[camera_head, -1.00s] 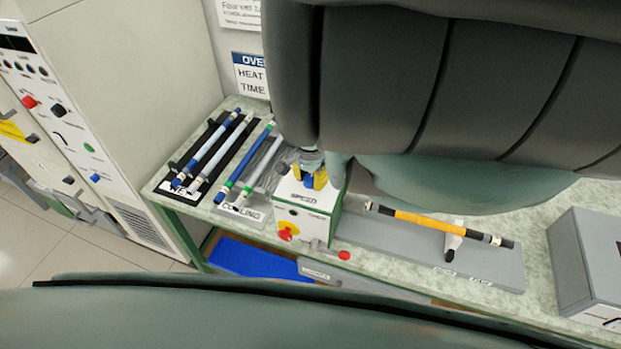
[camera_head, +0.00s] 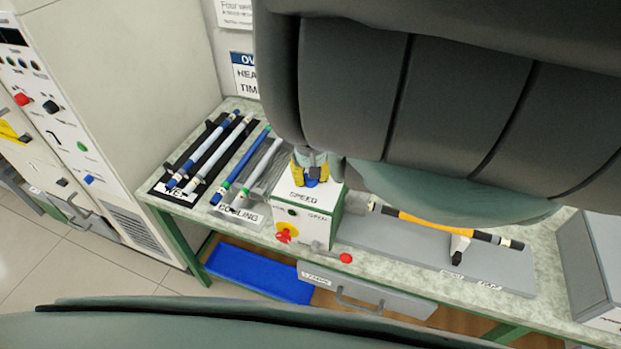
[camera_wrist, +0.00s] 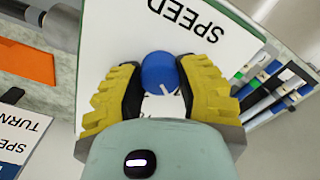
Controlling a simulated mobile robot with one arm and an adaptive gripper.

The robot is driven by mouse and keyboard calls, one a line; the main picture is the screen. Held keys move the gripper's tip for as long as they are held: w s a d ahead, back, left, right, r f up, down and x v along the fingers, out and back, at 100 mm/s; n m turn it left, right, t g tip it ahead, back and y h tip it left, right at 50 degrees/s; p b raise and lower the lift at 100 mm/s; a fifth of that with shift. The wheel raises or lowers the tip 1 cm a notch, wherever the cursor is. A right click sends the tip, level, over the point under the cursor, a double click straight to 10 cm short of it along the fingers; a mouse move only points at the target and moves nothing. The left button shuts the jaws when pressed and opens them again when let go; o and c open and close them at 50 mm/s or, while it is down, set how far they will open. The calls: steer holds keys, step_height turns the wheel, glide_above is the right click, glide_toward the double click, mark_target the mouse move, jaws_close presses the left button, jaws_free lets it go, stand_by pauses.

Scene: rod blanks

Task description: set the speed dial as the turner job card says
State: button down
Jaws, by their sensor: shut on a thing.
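The speed dial is a blue knob (camera_wrist: 159,72) with a white pointer line, on top of a white box marked SPEED (camera_head: 312,205). In the wrist view the pointer runs toward the lower right of that picture. My gripper (camera_wrist: 160,85) is above the box with its yellow-and-black fingers closed on both sides of the knob; it also shows in the head view (camera_head: 311,172), where my arm hides what is behind it.
Left of the box, blue and grey rods lie on a black WET rack (camera_head: 166,187) and a COOLING rack (camera_head: 238,213). An orange rod (camera_head: 430,223) is held at the right on a grey base (camera_head: 400,247).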

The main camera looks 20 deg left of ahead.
steer(key=shift+f+n, duration=0.1)
steer(key=shift+n, duration=0.8)
steer(key=c, duration=0.5)
jaws_free()
steer(key=shift+c, duration=0.2)
steer(key=shift+r, duration=0.2)
step_height(320, 180, up, 5)
steer(key=shift+w+r, duration=0.1)
steer(key=shift+r, duration=1)
